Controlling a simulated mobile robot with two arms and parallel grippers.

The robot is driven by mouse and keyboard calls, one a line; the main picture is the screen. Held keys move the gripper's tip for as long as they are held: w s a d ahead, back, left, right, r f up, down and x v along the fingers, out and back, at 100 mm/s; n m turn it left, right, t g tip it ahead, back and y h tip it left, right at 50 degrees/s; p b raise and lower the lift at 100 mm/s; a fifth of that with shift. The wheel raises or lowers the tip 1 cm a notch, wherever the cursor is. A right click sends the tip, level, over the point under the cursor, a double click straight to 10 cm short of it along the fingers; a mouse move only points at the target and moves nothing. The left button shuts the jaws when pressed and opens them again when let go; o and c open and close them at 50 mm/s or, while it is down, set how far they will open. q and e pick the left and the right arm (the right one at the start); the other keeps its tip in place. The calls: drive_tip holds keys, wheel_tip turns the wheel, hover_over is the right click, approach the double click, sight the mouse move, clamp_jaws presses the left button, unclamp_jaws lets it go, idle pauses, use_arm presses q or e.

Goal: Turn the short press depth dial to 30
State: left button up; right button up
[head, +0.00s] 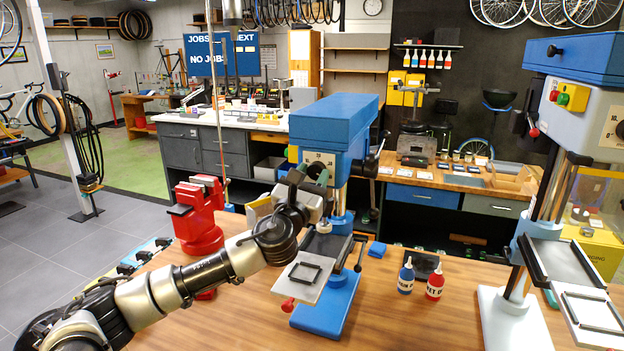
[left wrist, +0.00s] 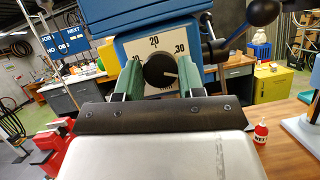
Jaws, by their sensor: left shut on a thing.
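The short press (head: 336,118) is blue and stands on the wooden bench in the middle of the head view. Its depth dial (left wrist: 159,69) is a dark round knob on a pale plate (left wrist: 154,48) marked 10, 20 and 30 in the left wrist view. A small light mark on the knob appears to point right and slightly down, below the 30; its exact reading is hard to tell. My left gripper (left wrist: 160,80) is shut on the dial, with a green finger on each side. In the head view my left gripper (head: 318,174) partly hides the plate. My right gripper is not in view.
A second, taller press (head: 586,110) stands at the right. A red vise (head: 197,215) is left of the short press. Blue and red bottles (head: 435,283) stand to its right. A black-knobbed lever (left wrist: 262,12) sticks out beside the plate. The front bench is mostly clear.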

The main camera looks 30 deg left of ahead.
use_arm(q)
drive_tip(key=n+y, duration=0.2)
drive_tip(key=n, duration=0.1)
drive_tip(key=shift+f+n+b, duration=0.1)
drive_tip(key=shift+n+b, duration=0.3)
drive_tip(key=n+g+y, duration=0.1)
drive_tip(key=n+y, duration=0.1)
drive_tip(key=n, duration=0.2)
drive_tip(key=shift+d, duration=0.1)
drive_tip(key=n+g+y, duration=0.1)
drive_tip(key=n, duration=0.2)
drive_tip(key=n+g+y, duration=0.1)
drive_tip(key=n, duration=0.3)
drive_tip(key=shift+r, duration=0.2)
drive_tip(key=shift+n+g+y, duration=0.3)
drive_tip(key=shift+y, duration=0.1)
drive_tip(key=o, duration=0.9)
drive_tip(key=shift+b, duration=0.3)
